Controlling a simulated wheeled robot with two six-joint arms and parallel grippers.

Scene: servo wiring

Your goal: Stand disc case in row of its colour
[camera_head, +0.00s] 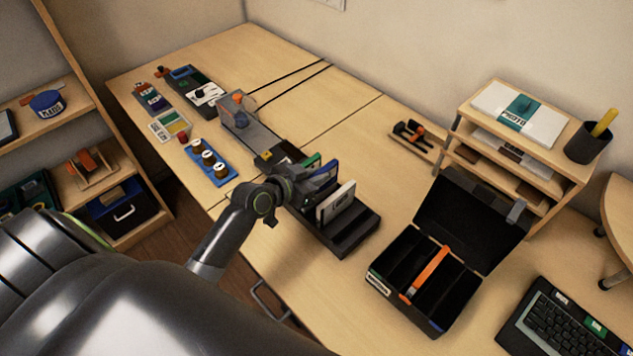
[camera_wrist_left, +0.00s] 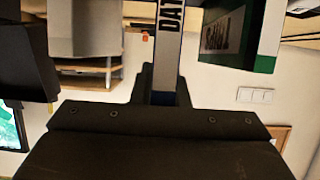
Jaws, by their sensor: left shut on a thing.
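A black rack (camera_head: 352,238) stands on the table in the middle of the head view. A white case (camera_head: 338,202) stands upright in it, and a green case (camera_head: 312,160) is behind. My left gripper (camera_head: 308,184) is at the rack between them, shut on a blue-edged disc case (camera_head: 325,170). In the left wrist view, the held case's spine (camera_wrist_left: 168,50) reads "DATA" and stands upright in the middle. A green case (camera_wrist_left: 232,35) is to its right and a pale case (camera_wrist_left: 85,28) to its left. The held case's lower edge is hidden, so I cannot tell whether it touches the rack.
An open black box (camera_head: 425,285) with an orange strip lies right of the rack. A wooden shelf unit (camera_head: 530,135) and pen cup (camera_head: 588,143) stand at back right. A blue tray (camera_head: 210,160) and grey device (camera_head: 245,130) are beyond the rack.

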